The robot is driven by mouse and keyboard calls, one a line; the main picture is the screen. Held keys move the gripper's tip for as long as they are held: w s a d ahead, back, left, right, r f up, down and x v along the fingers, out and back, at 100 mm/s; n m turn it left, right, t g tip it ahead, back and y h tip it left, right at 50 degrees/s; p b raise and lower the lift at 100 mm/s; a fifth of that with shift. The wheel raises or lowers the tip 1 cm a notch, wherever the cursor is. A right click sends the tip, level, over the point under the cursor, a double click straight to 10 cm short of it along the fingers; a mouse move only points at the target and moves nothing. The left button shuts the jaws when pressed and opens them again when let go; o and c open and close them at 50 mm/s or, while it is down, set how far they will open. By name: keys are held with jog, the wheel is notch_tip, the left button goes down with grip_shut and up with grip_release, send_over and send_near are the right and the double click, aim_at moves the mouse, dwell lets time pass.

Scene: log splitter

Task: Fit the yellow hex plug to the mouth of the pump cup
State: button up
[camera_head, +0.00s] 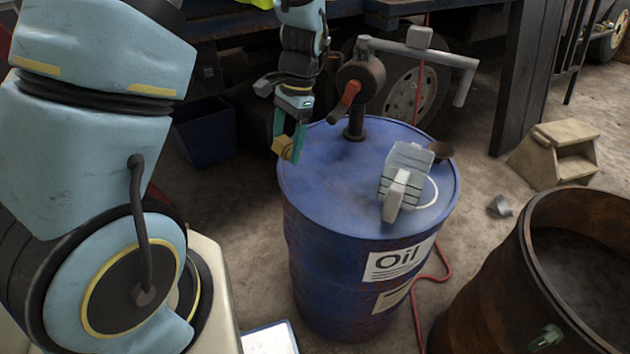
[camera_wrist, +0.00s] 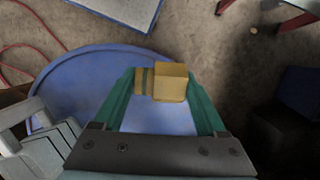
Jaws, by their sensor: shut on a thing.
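My gripper (camera_head: 289,138) is shut on the yellow hex plug (camera_head: 283,148), just above the left rim of the blue oil drum (camera_head: 340,185).
A rotary hand pump (camera_head: 360,80) with a red-handled crank and grey spout pipe rises from the drum, close right of my gripper. A small dark cup-like piece (camera_head: 440,150) is at the drum's right rim. A rusty open barrel (camera_head: 500,285) stands at right.

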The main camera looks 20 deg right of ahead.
aim_at(310, 188)
jog(key=s+d+r+m+t, duration=0.1)
jog(key=s+d+r+m, duration=0.2)
jog(key=s+d, duration=0.1)
jog(key=shift+s+d+r+m, duration=0.15)
jog(key=shift+d+m, duration=0.25)
jog(key=shift+d+f+p+x, duration=0.1)
jog(key=shift+d+p+x, duration=0.3)
jog(key=shift+x, duration=1.15)
jog(key=shift+d+f+p+x, duration=0.1)
jog(key=shift+d+p+x, duration=0.2)
jog(key=shift+x, duration=1.3)
jog(key=shift+d+f+p+x, duration=0.1)
jog(key=shift+d+p+x, duration=0.3)
jog(key=shift+x, duration=1.15)
jog(key=shift+f, duration=0.15)
jog(key=o, duration=1.4)
jog(key=shift+o, duration=0.2)
jog(key=shift+d+f+b, duration=0.1)
jog(key=shift+f+b, duration=0.05)
jog(key=shift+b, duration=0.45)
